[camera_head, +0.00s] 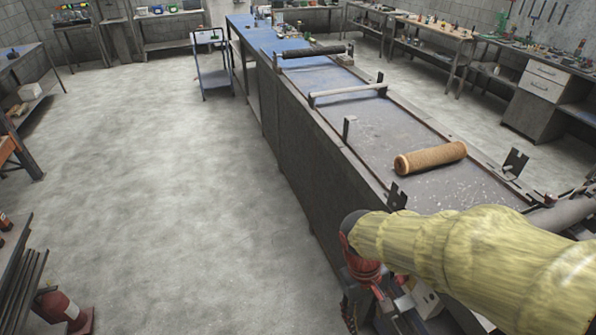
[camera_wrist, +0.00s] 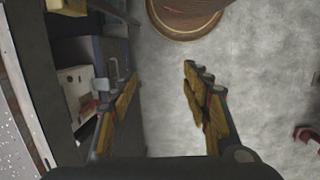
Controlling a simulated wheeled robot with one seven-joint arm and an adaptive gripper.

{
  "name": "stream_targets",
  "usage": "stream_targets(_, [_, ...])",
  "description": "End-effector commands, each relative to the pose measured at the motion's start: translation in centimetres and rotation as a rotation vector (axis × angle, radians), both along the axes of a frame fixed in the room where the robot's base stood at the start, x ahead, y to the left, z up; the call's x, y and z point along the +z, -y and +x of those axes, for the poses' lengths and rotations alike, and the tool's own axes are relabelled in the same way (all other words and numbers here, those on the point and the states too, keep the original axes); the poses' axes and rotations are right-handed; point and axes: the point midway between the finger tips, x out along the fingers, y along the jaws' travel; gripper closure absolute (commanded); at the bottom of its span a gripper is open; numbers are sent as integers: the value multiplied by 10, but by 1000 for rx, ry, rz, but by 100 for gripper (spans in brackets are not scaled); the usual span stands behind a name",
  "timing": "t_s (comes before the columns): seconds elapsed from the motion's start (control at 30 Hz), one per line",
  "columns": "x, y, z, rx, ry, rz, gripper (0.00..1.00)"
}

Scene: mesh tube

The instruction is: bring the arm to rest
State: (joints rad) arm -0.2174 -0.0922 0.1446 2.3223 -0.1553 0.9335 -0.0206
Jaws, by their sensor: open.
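My arm, in a yellow cover (camera_head: 470,250), reaches across the lower right of the head view and bends down at a red and black wrist. My gripper (camera_wrist: 160,78) is open in the wrist view, its two fingers wide apart with only grey floor between them. It appears to hang beside the long bench, low over the floor. A brown mesh tube (camera_head: 430,158) lies on its side on the bench top (camera_head: 385,135), apart from my arm. My gripper's fingertips are not clear in the head view.
A round brown object (camera_wrist: 187,14) stands beyond the fingers. A pale box (camera_wrist: 74,90) sits on a shelf at the left of the wrist view. A blue cart (camera_head: 213,65) stands beside the bench. The floor (camera_head: 160,180) left of the bench is clear.

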Motion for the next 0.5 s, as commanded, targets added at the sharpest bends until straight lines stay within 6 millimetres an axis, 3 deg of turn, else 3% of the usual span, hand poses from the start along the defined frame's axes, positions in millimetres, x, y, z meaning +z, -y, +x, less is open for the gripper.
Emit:
stream_targets(0.03, [15, 0, -2, -40, 53, 29, 52])
stream_targets(0.27, [72, 0, -16, -176, 263, 145, 52])
stream_targets(0.5, [130, 15, -33, -251, 481, 208, 52])
